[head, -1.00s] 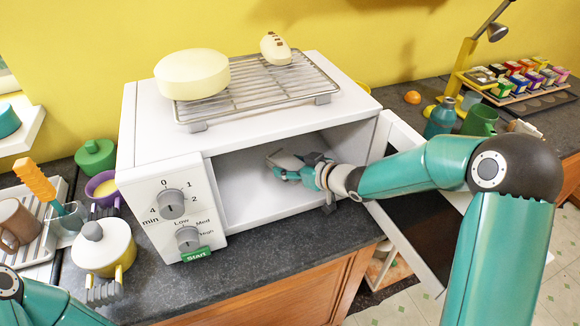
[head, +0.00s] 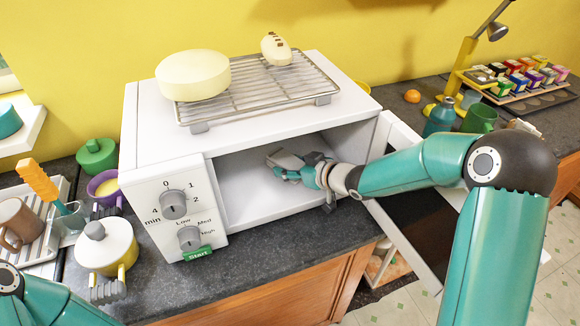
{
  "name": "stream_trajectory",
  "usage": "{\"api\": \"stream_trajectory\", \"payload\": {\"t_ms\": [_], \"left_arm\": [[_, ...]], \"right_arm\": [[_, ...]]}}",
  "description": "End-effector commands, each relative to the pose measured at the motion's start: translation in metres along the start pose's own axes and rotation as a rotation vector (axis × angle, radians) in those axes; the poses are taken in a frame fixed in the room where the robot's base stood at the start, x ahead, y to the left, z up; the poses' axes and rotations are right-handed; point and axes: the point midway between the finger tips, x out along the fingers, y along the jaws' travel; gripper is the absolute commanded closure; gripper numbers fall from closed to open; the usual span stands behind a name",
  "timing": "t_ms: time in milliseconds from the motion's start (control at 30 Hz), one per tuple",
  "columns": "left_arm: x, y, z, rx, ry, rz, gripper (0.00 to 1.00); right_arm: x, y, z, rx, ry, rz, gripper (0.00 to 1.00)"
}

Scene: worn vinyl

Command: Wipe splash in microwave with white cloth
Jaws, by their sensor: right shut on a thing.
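The white microwave (head: 166,236) stands on the counter with its door (head: 400,232) swung open to the right. My right gripper (head: 283,166) reaches through the opening into the cavity. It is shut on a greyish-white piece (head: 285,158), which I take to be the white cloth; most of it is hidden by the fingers. I cannot tell whether it touches the microwave's inside. I cannot make out a splash on the visible pale walls or floor. Part of my left arm shows at the bottom left, but its gripper does not.
A wire rack (head: 253,94) on the microwave carries a large cream disc (head: 193,74) and a small cream object (head: 276,48). A blue-green bottle (head: 440,118) stands behind the door.

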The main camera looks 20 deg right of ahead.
Motion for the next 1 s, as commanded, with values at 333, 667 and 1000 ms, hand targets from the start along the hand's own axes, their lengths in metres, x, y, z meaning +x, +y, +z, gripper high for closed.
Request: {"api": "stream_trajectory", "payload": {"t_ms": [333,667,1000], "left_arm": [[0.009,-0.003,0.0,0.0,0.0,0.0,0.51],[0.014,-0.005,0.0,0.0,0.0,0.0,0.51],[0.013,-0.005,0.0,0.0,0.0,0.0,0.51]], "right_arm": [[-0.029,0.012,-0.017,-0.053,0.061,0.043,0.71],[-0.049,0.002,-0.006,-0.048,0.051,0.038,0.71],[-0.049,0.0,-0.004,-0.046,0.048,0.035,0.71]]}}
